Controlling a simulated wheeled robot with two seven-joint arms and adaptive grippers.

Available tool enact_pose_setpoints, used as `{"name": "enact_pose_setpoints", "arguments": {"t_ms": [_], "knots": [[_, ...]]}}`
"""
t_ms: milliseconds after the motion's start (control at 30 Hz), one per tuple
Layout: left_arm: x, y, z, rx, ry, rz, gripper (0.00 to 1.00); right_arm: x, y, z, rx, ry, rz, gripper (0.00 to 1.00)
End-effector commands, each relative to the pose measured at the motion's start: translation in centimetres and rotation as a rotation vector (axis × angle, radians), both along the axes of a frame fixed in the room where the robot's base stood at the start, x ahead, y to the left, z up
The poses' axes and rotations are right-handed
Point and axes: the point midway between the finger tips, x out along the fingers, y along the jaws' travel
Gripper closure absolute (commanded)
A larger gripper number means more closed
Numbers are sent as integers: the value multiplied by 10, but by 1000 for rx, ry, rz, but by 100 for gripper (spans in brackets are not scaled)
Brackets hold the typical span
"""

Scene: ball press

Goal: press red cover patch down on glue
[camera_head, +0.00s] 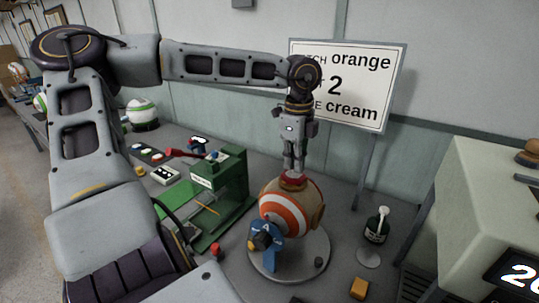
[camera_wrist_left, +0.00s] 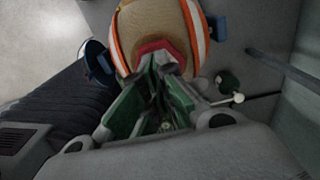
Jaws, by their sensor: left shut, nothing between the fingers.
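The red cover patch (camera_head: 292,181) sits on top of the orange-and-white striped ball (camera_head: 285,212). The ball rests on a round grey stand (camera_head: 290,265) with a blue clamp (camera_head: 264,240) at its front left. My left gripper (camera_head: 293,172) points straight down with its fingers shut and empty, the tips at the patch, seemingly touching it. In the left wrist view the red patch (camera_wrist_left: 158,47) shows just beyond the fingertips (camera_wrist_left: 160,62), partly hidden by them. Any glue under the patch is hidden. My right gripper is not in view.
A green press frame (camera_head: 220,195) stands left of the ball. A dark green bottle with a white-tipped applicator (camera_head: 377,225) stands on the right. A yellow block (camera_head: 359,288) lies in front. A sign (camera_head: 350,85) stands behind, and a pale box-shaped machine (camera_head: 490,200) at the right.

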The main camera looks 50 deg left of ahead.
Motion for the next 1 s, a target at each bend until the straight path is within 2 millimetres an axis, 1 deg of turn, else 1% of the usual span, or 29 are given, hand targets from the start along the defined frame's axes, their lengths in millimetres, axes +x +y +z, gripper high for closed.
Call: {"name": "enact_pose_setpoints", "arguments": {"t_ms": [100, 1000], "knots": [[0, 0, 7, 0, 0, 0, 100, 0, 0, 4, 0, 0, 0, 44], [0, 0, 51, 0, -1, 0, 100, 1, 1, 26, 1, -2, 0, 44]]}}
